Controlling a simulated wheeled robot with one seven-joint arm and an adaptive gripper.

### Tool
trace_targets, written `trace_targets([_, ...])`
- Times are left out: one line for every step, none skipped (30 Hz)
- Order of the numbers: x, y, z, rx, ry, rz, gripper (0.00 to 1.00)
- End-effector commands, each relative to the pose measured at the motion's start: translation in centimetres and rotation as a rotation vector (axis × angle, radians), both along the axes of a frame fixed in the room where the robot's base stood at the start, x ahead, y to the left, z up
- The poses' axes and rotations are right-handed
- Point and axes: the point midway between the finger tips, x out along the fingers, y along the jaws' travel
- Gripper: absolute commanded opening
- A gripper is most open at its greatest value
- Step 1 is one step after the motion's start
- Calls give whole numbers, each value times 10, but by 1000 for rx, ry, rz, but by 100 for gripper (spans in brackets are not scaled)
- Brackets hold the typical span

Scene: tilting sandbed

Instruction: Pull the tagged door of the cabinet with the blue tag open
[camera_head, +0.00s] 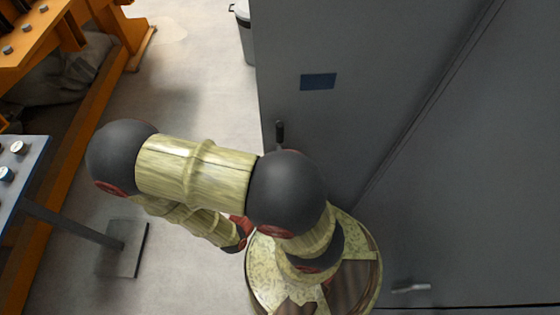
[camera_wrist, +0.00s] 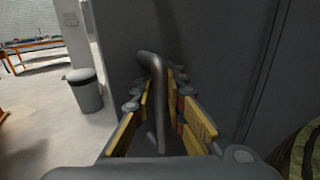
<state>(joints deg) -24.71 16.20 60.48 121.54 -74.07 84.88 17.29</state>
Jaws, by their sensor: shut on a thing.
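The grey cabinet door (camera_head: 345,60) carries a blue tag (camera_head: 318,82) near its left edge. Its dark bar handle (camera_head: 280,132) shows just below the tag, above my arm. In the wrist view the handle (camera_wrist: 157,92) rises between the yellow-padded fingers of my gripper (camera_wrist: 160,100), which is shut on it. My arm hides the gripper in the head view. I cannot tell from these frames whether the door stands ajar.
Another grey panel with a small handle (camera_head: 410,288) lies right of a dark seam. A bin (camera_wrist: 85,90) stands on the floor left of the door.

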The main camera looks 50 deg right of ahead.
Motion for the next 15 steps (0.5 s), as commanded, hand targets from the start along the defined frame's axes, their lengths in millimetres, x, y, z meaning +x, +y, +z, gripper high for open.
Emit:
trace_targets([3, 1, 0, 3, -5, 4, 0])
trace_targets([3, 1, 0, 3, -6, 5, 0])
trace_targets([3, 1, 0, 3, -6, 5, 0])
trace_targets([3, 1, 0, 3, -6, 5, 0])
trace_targets([3, 1, 0, 3, -6, 5, 0])
trace_targets([3, 1, 0, 3, -6, 5, 0])
trace_targets([3, 1, 0, 3, -6, 5, 0])
trace_targets([3, 1, 0, 3, -6, 5, 0])
trace_targets([4, 2, 0, 3, -7, 5, 13])
trace_targets([4, 2, 0, 3, -7, 5, 15])
trace_targets([3, 1, 0, 3, -7, 5, 17])
trace_targets([3, 1, 0, 3, -6, 4, 19])
trace_targets([3, 1, 0, 3, -6, 4, 21])
trace_targets([3, 1, 0, 3, -6, 4, 22])
trace_targets([3, 1, 0, 3, -5, 4, 25])
